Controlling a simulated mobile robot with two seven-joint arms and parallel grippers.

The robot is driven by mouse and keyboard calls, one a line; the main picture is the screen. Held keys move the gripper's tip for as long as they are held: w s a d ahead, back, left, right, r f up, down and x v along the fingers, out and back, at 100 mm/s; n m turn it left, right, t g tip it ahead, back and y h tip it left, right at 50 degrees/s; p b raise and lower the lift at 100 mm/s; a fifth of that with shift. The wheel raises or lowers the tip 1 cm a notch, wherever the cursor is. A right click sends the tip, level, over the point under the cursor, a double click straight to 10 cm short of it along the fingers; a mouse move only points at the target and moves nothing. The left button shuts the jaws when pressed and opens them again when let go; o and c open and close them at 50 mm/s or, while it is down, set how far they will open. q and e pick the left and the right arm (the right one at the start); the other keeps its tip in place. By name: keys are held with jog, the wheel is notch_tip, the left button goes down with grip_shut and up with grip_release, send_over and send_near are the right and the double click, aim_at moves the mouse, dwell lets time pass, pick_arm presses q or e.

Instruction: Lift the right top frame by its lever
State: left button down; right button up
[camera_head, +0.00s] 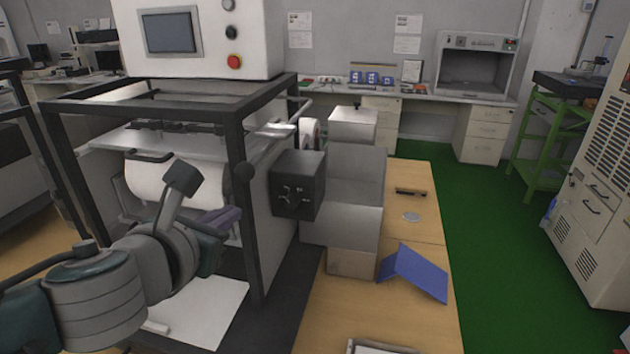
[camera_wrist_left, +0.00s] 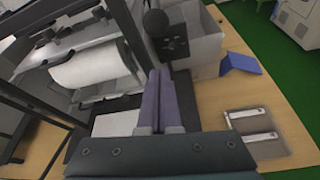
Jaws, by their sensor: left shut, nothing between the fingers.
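The testing machine has a dark open frame; its right top frame bar (camera_head: 270,97) runs back along the upper right side. My left gripper (camera_head: 228,215) has purple fingers, shut and empty, below and slightly left of the knob in the head view. In the left wrist view the fingers (camera_wrist_left: 160,75) lie together, pointing up the picture toward the knob, apart from it. My right gripper is not seen.
A white roll (camera_head: 165,183) lies inside the machine behind the frame. A dark box (camera_head: 297,185) juts out on the machine's right side. A wooden table (camera_head: 415,230) holds a blue folded piece (camera_head: 415,272). Green floor (camera_head: 500,260) is open at right.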

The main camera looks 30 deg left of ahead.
pick_arm(q)
jog(key=v, duration=0.7)
jog(key=shift+s, duration=0.4)
